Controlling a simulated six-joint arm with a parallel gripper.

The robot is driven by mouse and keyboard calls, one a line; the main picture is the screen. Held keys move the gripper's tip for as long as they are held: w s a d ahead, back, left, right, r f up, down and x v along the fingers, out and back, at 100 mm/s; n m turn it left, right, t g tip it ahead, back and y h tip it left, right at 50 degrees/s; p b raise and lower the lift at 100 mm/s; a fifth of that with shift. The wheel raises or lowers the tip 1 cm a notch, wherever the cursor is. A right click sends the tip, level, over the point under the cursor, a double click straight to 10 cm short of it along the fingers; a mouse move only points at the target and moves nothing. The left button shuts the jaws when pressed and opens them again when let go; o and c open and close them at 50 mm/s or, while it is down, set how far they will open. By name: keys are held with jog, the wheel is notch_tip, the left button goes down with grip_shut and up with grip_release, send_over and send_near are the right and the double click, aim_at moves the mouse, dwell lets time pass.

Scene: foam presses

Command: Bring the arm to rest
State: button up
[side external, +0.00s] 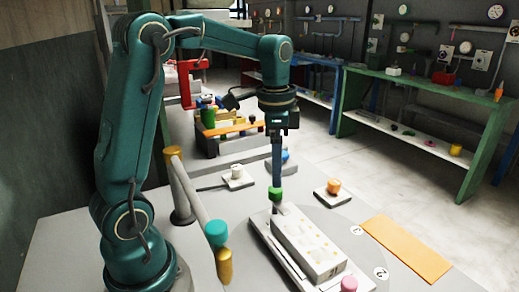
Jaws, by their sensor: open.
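My teal arm reaches over the grey work table (70,245) from the left. My gripper (277,183) points straight down and is open. Its fingertips are just above or around a green-topped piece (276,194) at the far end of a white block (310,247). I cannot tell whether they touch it. The white block has rows of small dots on top and lies on a pale base plate. A pink round piece (349,284) is at its near end.
A pipe frame with a teal cap (216,229) stands left of the block. Small white plates carry a white knob (236,171) and an orange knob (334,186). An orange strip (405,249) lies at right. A crate (225,138) of coloured parts stands behind.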

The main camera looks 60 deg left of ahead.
jog(key=shift+s+d+r, duration=0.25)
jog(key=shift+d, duration=0.1)
